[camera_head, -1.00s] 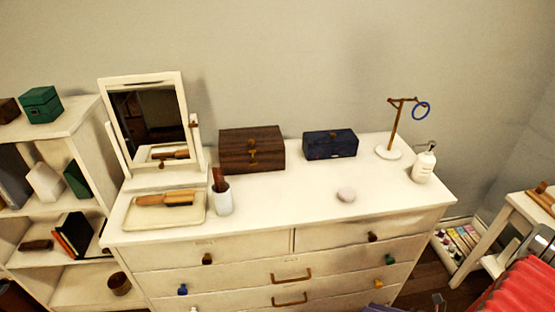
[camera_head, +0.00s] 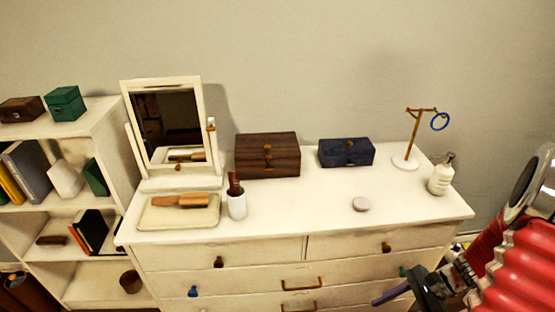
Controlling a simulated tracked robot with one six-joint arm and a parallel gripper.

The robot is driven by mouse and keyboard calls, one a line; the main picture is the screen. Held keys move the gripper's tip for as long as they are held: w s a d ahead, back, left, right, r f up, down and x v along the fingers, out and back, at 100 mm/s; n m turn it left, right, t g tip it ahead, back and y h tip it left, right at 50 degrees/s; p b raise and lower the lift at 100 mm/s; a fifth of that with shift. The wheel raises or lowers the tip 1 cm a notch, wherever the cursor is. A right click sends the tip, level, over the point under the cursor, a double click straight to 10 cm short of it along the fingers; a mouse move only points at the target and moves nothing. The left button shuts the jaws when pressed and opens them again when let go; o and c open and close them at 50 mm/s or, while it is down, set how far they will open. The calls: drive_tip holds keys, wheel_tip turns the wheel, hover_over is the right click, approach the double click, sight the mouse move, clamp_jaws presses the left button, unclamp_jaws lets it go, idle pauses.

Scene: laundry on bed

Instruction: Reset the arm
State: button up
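My gripper (camera_head: 400,288) is at the lower right, in front of the dresser's drawer fronts. My red ribbed arm (camera_head: 522,265) comes in from the right edge behind it. A purple finger-like part points left and down from the dark gripper body. The second finger does not show clearly, so I cannot tell whether the gripper is open or shut. No held object is visible.
The white dresser (camera_head: 300,208) carries a mirror (camera_head: 166,125), a tray (camera_head: 150,217) with a brush, a cup (camera_head: 237,205), a brown box (camera_head: 267,155), a blue box (camera_head: 346,152), a ring stand (camera_head: 405,163) and a bottle (camera_head: 440,176). A shelf (camera_head: 85,123) stands left.

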drive_tip(key=s+a+r+n+t+h, duration=0.1)
drive_tip(key=a+r+n+h, duration=0.1)
drive_tip(key=a+r+n, duration=0.3)
drive_tip(key=s+a+r+n+t+h, duration=0.1)
drive_tip(key=a+r+n, duration=0.4)
drive_tip(key=r, duration=0.9)
drive_tip(key=s+a+r+n+t+h, duration=0.1)
drive_tip(key=a+r+n+t+h, duration=0.2)
drive_tip(key=a+r+n+h, duration=0.2)
wheel_tip(320, 180, up, 5)
drive_tip(key=n, duration=0.3)
drive_tip(key=shift+a, duration=0.3)
drive_tip(key=shift+c, duration=0.3)
